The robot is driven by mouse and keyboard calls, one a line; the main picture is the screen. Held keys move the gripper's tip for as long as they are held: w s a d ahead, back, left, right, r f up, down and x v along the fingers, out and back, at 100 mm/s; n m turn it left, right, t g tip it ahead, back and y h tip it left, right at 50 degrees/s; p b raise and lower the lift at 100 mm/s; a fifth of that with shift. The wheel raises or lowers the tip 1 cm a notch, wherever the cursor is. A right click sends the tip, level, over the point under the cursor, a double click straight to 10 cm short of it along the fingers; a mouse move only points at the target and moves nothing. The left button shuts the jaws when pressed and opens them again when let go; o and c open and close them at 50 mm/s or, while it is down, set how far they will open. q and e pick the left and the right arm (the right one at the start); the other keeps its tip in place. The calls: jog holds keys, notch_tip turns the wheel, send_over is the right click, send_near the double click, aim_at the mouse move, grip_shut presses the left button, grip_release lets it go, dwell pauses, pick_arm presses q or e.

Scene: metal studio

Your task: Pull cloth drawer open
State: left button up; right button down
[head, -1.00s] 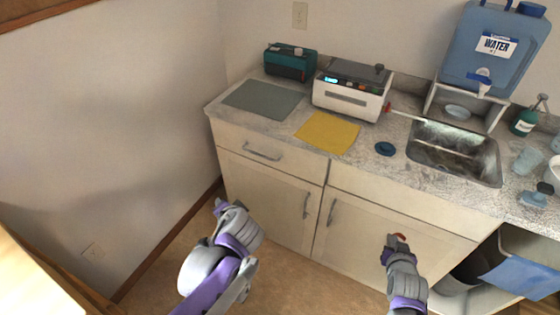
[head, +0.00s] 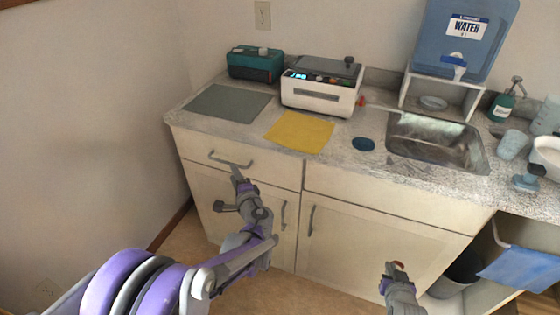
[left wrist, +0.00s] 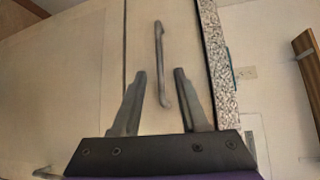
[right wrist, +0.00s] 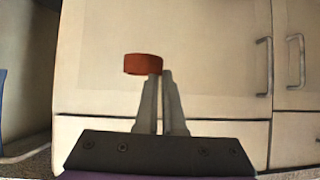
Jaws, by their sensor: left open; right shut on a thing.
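The drawer (head: 275,172) is the pale front at the upper left of the cabinet, flush and closed, with a grey bar handle (head: 222,159). My left gripper (head: 237,171) is open just in front of that handle. In the left wrist view the handle (left wrist: 159,50) lies ahead of and partly between the two open fingers (left wrist: 160,75); contact cannot be told. My right gripper (head: 394,266) is low in front of the right cabinet door. It is shut on a small orange-red ring-like thing (right wrist: 142,64), held at its fingertips.
Cabinet doors (head: 350,240) with upright handles stand below the drawer. The counter holds a grey cloth (head: 227,103), a yellow cloth (head: 300,132), a white device (head: 320,98), a teal box (head: 250,65) and a sink (head: 435,145). A wall is on the left.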

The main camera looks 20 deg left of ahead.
pick_arm(q)
jog(key=x, duration=0.7)
jog(key=shift+w+a+f+b, duration=0.15)
jog(key=shift+w+b, duration=0.1)
jog(key=shift+b, duration=0.1)
grip_shut()
dwell(1.0)
